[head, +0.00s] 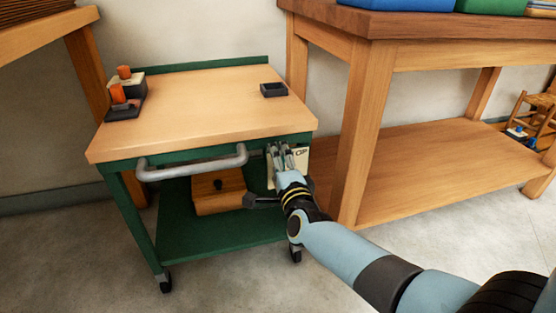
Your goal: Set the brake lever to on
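The green cart with a wooden top (200,105) stands in front of me. A pale plate (301,160) with dark markings hangs at its front right corner. My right gripper (280,150) is up against this plate, and its fingers cover much of it. I cannot tell whether the fingers are parted or closed on anything. A dark grey bar (262,202) sticks out to the left below the gripper; it may be the brake lever, but its other end is hidden behind my wrist. My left gripper is out of view.
A grey push handle (192,163) runs along the cart's front, left of my gripper. A wooden box (218,192) sits on the lower green shelf. A black tray (273,89) and orange-handled items (123,92) are on top. A wooden workbench (355,125) stands close on the right.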

